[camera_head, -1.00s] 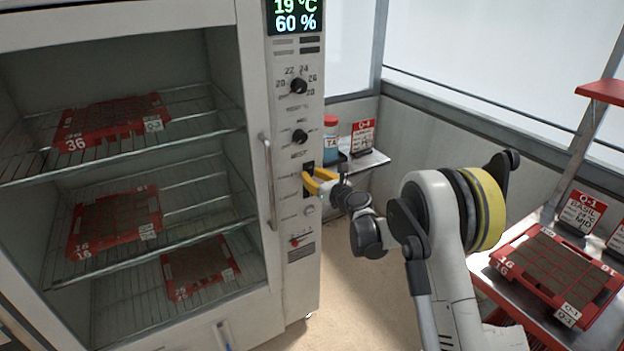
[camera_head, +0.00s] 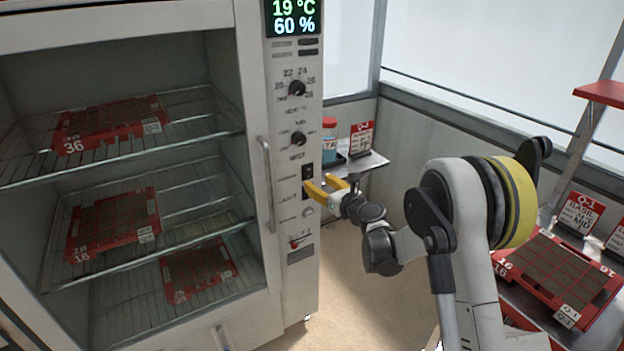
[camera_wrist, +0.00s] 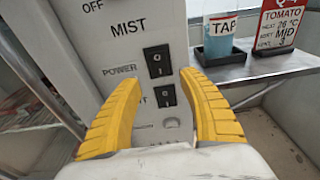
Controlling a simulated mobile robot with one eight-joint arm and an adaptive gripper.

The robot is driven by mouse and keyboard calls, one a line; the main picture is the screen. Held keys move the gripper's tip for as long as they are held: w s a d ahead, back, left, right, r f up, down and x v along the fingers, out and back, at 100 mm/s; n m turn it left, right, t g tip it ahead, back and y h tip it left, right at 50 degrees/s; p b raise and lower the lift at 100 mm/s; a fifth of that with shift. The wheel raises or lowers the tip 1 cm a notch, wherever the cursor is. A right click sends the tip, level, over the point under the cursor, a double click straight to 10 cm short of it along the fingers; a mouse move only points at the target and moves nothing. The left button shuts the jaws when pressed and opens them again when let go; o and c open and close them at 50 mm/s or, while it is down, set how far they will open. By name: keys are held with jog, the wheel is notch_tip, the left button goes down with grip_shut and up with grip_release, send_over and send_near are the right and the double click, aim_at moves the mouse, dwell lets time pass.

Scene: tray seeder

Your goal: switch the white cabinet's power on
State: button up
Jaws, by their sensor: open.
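The white cabinet (camera_head: 288,225) stands at left with its control panel facing me. In the wrist view, the black rocker switch labelled POWER (camera_wrist: 157,62) is on the panel under the word MIST. A second black switch (camera_wrist: 165,96) is just below it. My gripper (camera_wrist: 160,78) is open, its yellow fingers on either side of the two switches, with nothing between them. In the head view, my gripper (camera_head: 319,183) is at the panel's right side, close to the switches. I cannot tell whether it touches. Which way the power switch is pressed is unclear.
The lit display (camera_head: 295,17) reads 19 °C and 60 %. Knobs (camera_head: 298,88) sit above the switches. A door handle (camera_head: 268,180) is left of the panel. A small shelf (camera_head: 367,162) holds a TAP cup. A bench with a red tray (camera_head: 560,275) is at right.

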jog(key=f+v, duration=0.1)
jog(key=v, duration=0.5)
jog(key=shift+s+r, duration=0.25)
jog(key=shift+r, duration=0.3)
jog(key=shift+d, duration=0.15)
